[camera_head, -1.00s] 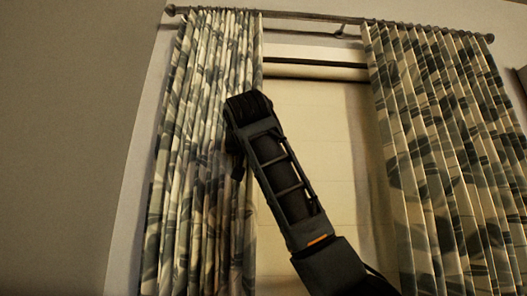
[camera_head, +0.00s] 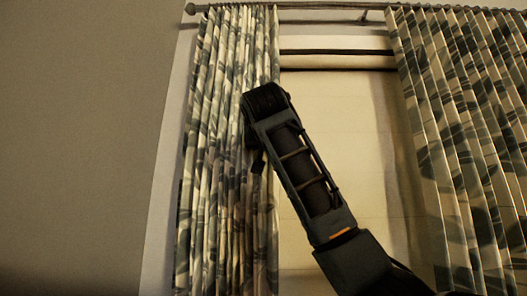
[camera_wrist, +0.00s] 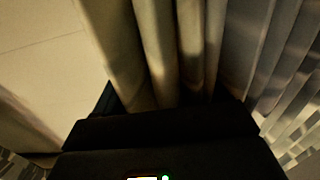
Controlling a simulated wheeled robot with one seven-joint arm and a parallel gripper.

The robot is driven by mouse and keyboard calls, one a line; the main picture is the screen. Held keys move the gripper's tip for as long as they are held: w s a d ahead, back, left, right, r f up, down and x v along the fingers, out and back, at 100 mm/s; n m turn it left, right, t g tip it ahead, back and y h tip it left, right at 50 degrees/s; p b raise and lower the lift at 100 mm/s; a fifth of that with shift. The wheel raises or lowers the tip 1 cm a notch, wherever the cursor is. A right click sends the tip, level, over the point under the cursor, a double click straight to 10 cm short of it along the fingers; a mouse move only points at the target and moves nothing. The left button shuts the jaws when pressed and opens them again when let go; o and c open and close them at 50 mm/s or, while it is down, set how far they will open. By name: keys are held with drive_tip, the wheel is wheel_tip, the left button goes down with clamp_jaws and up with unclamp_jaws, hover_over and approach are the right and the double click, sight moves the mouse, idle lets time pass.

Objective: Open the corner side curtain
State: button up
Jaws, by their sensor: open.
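The left curtain (camera_head: 215,150), patterned in grey-green and cream, hangs in folds from the rod at the window's left side. The right curtain (camera_head: 470,130) hangs at the right side with the same pattern. My arm reaches up across the pale middle to the left curtain's inner edge. In the wrist view, my gripper (camera_wrist: 180,108) is open, a dark shape along the bottom with curtain folds (camera_wrist: 160,50) close in front of and above it. Its fingertips are mostly hidden, so I cannot tell whether cloth lies between them.
The curtain rod (camera_head: 330,8) runs along the top. A pale blind (camera_head: 340,120) with a dark bar fills the gap between the curtains. A plain grey wall (camera_head: 80,130) fills the left side.

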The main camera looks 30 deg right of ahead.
drive_tip(key=b+v, duration=0.2)
drive_tip(key=v, duration=0.5)
drive_tip(key=shift+s+a, duration=0.3)
idle(0.3)
